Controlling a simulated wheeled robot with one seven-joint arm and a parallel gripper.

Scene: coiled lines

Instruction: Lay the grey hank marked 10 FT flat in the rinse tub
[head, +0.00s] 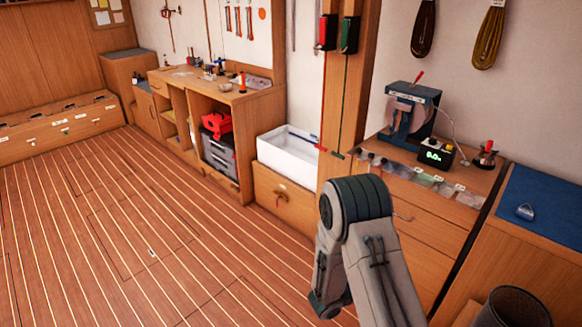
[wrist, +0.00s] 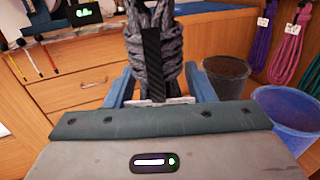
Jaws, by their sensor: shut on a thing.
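A grey braided hank (wrist: 170,45) with a black band around its middle hangs upright in the wrist view. My gripper (wrist: 160,92) has its blue fingers on either side of the hank's lower part and is shut on it. The hank's top runs out of the frame, and no 10 FT marking is readable. In the head view the white rinse tub (head: 283,163) stands on a wooden drawer unit, left of the post, well beyond my arm. Its floor is mostly hidden. My gripper and the hank do not show in the head view.
A wooden post (head: 345,95) stands right of the tub. A winding machine (head: 408,112) sits on the counter to the right. The wrist view shows a dark bin (wrist: 226,85), a blue bin (wrist: 292,112) and hanging coloured hanks (wrist: 287,47). The left floor (head: 130,235) is clear.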

